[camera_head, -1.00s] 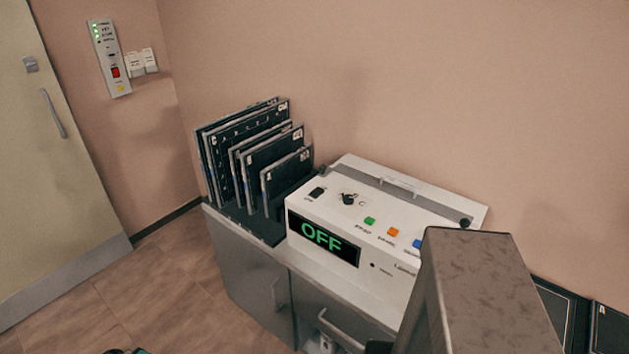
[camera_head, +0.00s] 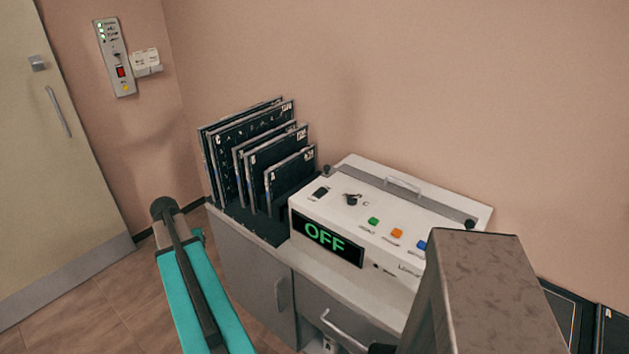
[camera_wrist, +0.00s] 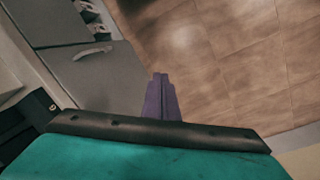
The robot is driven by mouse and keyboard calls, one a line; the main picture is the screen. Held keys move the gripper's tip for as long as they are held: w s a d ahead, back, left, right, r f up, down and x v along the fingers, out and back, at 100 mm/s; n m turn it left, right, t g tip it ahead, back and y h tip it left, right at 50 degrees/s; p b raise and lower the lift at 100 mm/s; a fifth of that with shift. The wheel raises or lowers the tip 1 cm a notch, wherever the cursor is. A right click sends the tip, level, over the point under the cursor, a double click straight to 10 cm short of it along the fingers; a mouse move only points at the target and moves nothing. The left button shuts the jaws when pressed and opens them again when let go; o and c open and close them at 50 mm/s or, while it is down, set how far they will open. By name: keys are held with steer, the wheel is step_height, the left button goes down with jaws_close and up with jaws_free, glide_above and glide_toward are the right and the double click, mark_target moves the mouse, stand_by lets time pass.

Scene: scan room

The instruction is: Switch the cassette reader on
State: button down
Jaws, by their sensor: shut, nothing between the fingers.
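The cassette reader (camera_head: 345,222) is a white box on a low grey cabinet against the wall. Its front display (camera_head: 325,238) reads OFF in green. On its sloped top are a small black rocker switch (camera_head: 321,194), a black knob (camera_head: 352,200), and green, orange and blue buttons. Its right front is hidden behind a grey block. My teal arm rises at the lower left in the head view, left of and apart from the reader. My gripper (camera_wrist: 160,97) shows in the wrist view as purple fingers, shut and empty, above the floor beside the cabinet.
Dark cassettes (camera_head: 275,170) stand in a rack left of the reader. A speckled grey block (camera_head: 485,290) stands in front at right. The cabinet handle (camera_head: 345,328) sticks out at the front. A wall panel (camera_head: 116,58) and a door (camera_head: 50,160) are at left. Floor at left is clear.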

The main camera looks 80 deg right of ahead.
steer(key=s+d+r+m, duration=0.3)
steer(key=s+d+r, duration=0.4)
steer(key=d+r, duration=0.35)
steer(key=s+d+r+m+h, duration=0.1)
steer(key=s+d+r+m, duration=0.2)
steer(key=s+r, duration=0.9)
steer(key=s+d+r+m+h, duration=0.1)
steer(key=s+d+r+m, duration=0.3)
steer(key=s+d+r, duration=0.5)
steer(key=s+r, duration=0.3)
steer(key=s, duration=0.2)
steer(key=shift+s+d+r+m+h+b, duration=0.25)
steer(key=shift+s+d+m+h+b, duration=0.05)
steer(key=shift+d+h+b, duration=0.1)
steer(key=shift+f, duration=0.2)
steer(key=p, duration=0.2)
glide_above(320, 188)
steer(key=shift+w+f, duration=0.1)
steer(key=shift+f, duration=4.4)
steer(key=shift+d+f+p, duration=0.1)
steer(key=shift+f+p, duration=0.75)
steer(key=shift+f, duration=1.25)
